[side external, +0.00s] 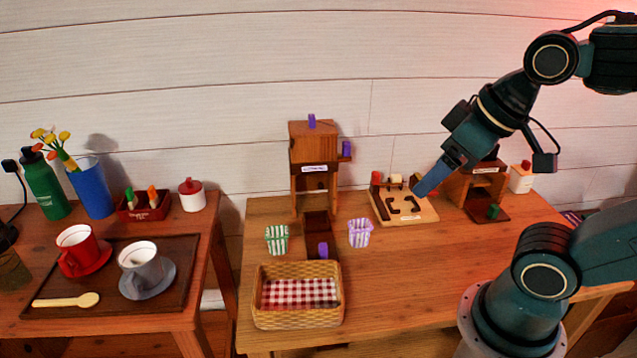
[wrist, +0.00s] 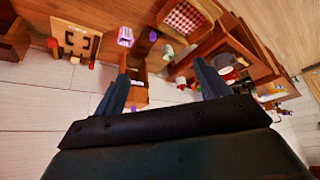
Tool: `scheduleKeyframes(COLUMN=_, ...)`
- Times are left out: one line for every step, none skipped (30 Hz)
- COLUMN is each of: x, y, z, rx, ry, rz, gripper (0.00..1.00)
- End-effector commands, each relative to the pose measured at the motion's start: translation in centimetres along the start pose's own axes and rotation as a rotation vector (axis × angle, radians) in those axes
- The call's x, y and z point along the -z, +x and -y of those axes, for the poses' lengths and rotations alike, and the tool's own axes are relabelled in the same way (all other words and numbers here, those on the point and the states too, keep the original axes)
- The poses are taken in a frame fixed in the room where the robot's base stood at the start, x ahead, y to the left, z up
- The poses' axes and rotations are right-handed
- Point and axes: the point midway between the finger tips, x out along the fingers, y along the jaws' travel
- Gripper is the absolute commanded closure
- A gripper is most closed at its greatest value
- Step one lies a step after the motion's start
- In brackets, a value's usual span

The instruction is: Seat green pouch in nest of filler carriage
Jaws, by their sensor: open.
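The green-and-white striped pouch (side external: 276,239) stands on the table, left of the filler carriage and behind the basket; in the wrist view the pouch (wrist: 167,52) shows small. The filler (side external: 313,145) is a wooden tower with a label and purple knobs. Its dark carriage (side external: 318,222) extends from the front, with a purple knob (side external: 323,250) at its near end. No pouch shows in the carriage; its nest is not clearly visible. My gripper (side external: 420,191) is above the puzzle board, well right of the pouch; in the wrist view its fingers (wrist: 161,70) are apart and empty.
A purple striped pouch (side external: 360,234) stands right of the carriage. A wicker basket (side external: 298,318) with checked cloth is at the front. A puzzle board (side external: 402,207) and another wooden box (side external: 472,187) lie right. A side table (side external: 193,318) with cups stands left.

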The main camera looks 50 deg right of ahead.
Motion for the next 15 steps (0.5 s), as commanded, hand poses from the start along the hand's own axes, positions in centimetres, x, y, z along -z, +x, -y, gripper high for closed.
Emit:
scheduleKeyframes(x=0.0, y=0.0, z=0.0, rx=0.000, ry=0.000, rz=0.000, gripper=0.25)
scheduleKeyframes(x=0.0, y=0.0, z=0.0, rx=0.000, ry=0.000, rz=0.000, gripper=0.25)
scheduleKeyframes(x=0.1, y=0.0, z=0.0, rx=0.000, ry=0.001, rz=0.001, gripper=0.25)
scheduleKeyframes(x=0.1, y=0.0, z=0.0, rx=0.000, ry=0.002, rz=0.002, gripper=0.25)
scheduleKeyframes(x=0.2, y=0.0, z=0.0, rx=0.000, ry=0.004, rz=0.003, gripper=0.25)
scheduleKeyframes(x=0.4, y=0.0, z=0.0, rx=0.001, ry=0.007, rz=0.005, gripper=0.25)
scheduleKeyframes(x=0.6, y=0.0, z=0.0, rx=0.001, ry=0.011, rz=0.008, gripper=0.25)
scheduleKeyframes(x=0.8, y=0.0, z=0.0, rx=0.001, ry=0.015, rz=0.012, gripper=0.25)
scheduleKeyframes(x=1.1, y=0.0, z=0.1, rx=0.002, ry=0.021, rz=0.017, gripper=0.25)
scheduleKeyframes(x=1.4, y=0.1, z=0.1, rx=0.002, ry=0.027, rz=0.022, gripper=0.25)
scheduleKeyframes(x=1.8, y=0.1, z=0.1, rx=0.003, ry=0.035, rz=0.027, gripper=0.25)
scheduleKeyframes(x=2.3, y=0.1, z=0.1, rx=0.003, ry=0.045, rz=0.036, gripper=0.25)
scheduleKeyframes(x=2.7, y=0.2, z=0.1, rx=0.004, ry=0.053, rz=0.042, gripper=0.25)
scheduleKeyframes(x=3.2, y=0.3, z=0.1, rx=0.004, ry=0.064, rz=0.050, gripper=0.25)
scheduleKeyframes(x=3.9, y=0.4, z=0.2, rx=0.005, ry=0.077, rz=0.060, gripper=0.25)
